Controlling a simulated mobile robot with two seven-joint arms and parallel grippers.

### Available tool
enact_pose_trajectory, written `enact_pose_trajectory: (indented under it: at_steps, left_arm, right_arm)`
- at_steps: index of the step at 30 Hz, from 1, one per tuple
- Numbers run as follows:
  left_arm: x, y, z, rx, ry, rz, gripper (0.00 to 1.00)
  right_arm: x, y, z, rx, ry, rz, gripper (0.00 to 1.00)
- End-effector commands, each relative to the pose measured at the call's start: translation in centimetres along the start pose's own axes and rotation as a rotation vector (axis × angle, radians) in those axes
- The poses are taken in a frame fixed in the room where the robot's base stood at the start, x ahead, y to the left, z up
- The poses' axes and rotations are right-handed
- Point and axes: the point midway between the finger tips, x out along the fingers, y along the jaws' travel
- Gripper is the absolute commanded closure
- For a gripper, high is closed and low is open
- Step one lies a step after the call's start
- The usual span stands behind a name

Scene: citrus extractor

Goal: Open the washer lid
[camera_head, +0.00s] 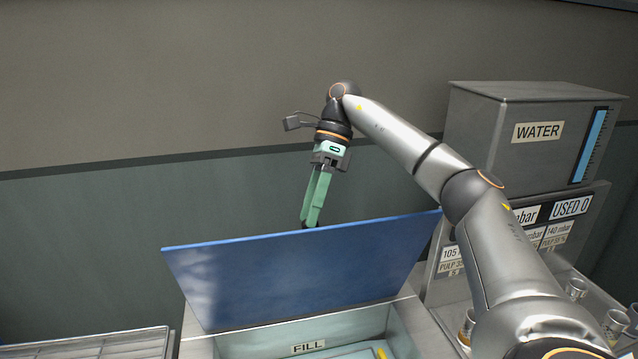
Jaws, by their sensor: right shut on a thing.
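The washer lid (300,272) is a flat blue panel. It stands raised and tilted at the back of the washer (406,325), whose open inside shows below it with a FILL label. My right gripper (308,223), with green fingers, comes down from above to the lid's top edge. It is shut on the lid there; its very tips are partly hidden at the edge. My left gripper is not in view.
A grey WATER tank (530,130) stands at the right, above a panel with pressure and pulp labels. Several small glasses (615,322) stand at the lower right, near my right arm. A ribbed metal rack (90,345) is at the lower left. The wall is behind the lid.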

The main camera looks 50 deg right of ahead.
Motion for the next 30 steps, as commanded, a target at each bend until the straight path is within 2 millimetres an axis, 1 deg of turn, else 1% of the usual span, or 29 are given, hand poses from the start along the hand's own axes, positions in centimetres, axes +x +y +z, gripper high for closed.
enact_pose_trajectory:
  at_steps: [1, 10, 22, 30]
  left_arm:
    - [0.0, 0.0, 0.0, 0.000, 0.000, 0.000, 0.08]
    - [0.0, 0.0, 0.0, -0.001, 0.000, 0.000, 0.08]
    - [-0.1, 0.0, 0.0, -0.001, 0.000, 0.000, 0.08]
    - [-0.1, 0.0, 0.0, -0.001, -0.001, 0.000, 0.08]
  right_arm:
    - [-0.4, -0.1, -0.3, 0.008, 0.007, -0.004, 0.47]
    - [-2.9, 0.5, 0.0, -0.002, 0.000, -0.003, 0.47]
    - [-4.9, 0.9, 0.2, -0.010, 0.000, 0.004, 0.47]
    - [-5.4, 0.9, 0.1, -0.010, -0.003, 0.003, 0.47]
